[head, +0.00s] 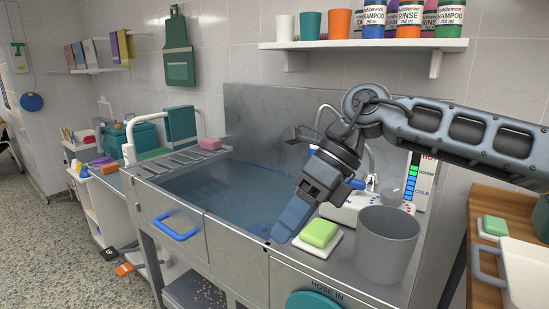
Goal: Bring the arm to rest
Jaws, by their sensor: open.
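My gripper (288,226) hangs at the end of my arm, pointing down and to the left over the front right corner of the metal tub (236,232). It is open, and I see nothing held between its fingers. The arm reaches in from the right edge, bent at a joint above the tub's right end. Behind the fingers, part of the tub's rim and counter is hidden.
Close right of my gripper are a green soap (319,233) on a white dish and a grey bin (387,243). A shelf (365,45) with cups and shampoo bottles hangs above my arm. A pink soap (209,143) lies on the rack (180,160).

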